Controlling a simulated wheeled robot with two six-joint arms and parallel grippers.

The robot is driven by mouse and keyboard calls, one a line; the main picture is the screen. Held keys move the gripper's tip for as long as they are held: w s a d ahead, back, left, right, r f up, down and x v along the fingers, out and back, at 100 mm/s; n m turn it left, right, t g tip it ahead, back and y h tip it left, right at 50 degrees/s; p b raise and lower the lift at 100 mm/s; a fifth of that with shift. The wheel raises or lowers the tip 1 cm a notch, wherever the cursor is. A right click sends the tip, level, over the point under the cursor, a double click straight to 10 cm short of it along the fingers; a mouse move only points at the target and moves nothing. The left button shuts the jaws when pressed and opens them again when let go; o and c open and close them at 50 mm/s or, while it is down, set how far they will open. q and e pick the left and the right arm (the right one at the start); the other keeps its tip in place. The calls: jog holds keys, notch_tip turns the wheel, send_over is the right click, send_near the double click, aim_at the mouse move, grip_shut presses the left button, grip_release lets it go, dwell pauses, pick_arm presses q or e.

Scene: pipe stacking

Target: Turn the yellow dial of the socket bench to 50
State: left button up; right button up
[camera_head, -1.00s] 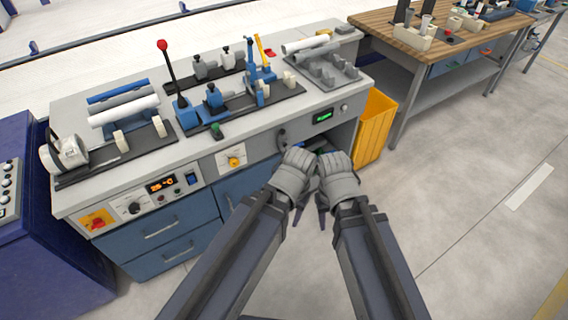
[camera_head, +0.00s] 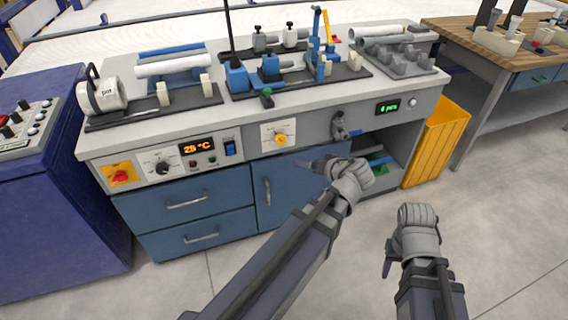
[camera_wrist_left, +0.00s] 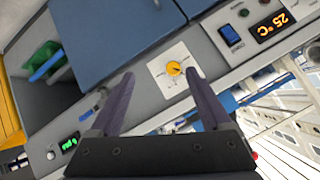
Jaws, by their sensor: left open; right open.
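The yellow dial (camera_head: 281,139) sits on a white plate on the front panel of the socket bench (camera_head: 130,150). Its scale is too small to read. In the left wrist view the dial (camera_wrist_left: 173,68) shows between my left fingertips, with the panel beyond them. My left gripper (camera_head: 308,165) is open, in front of the bench, right of and below the dial in the head view, and apart from it. It also shows open and empty in the left wrist view (camera_wrist_left: 158,79). My right gripper (camera_head: 388,264) hangs lower right over the floor, open and empty, far from the dial.
An orange display (camera_head: 197,145), a black knob (camera_head: 162,168) and a red switch (camera_head: 120,176) lie left of the dial. A grey valve (camera_head: 342,127) and green display (camera_head: 387,107) lie right. A yellow bin (camera_head: 437,142) stands beside the bench. Floor at right is clear.

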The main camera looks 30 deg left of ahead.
aim_at(282, 141)
pick_arm(q)
jog(key=shift+w+a+f+n+t+y+b, duration=0.6)
jog(key=shift+w+a+f+t+y+b, duration=0.35)
jog(key=shift+w+a+b, duration=1.4)
jog(key=shift+w+a+f+n+t+y+b, duration=0.6)
jog(key=shift+w+a+f+t+y+b, duration=0.7)
jog(key=shift+a+b, duration=1.9)
jog(key=shift+w+a+f+n+t+y+b, duration=0.35)
jog(key=shift+w+a+f+n+y+b, duration=0.4)
jog(key=shift+w+a+b, duration=1.75)
jog(key=shift+s+a+f, duration=0.1)
jog(key=shift+s+a, duration=0.15)
jog(key=shift+c, duration=0.2)
grip_shut()
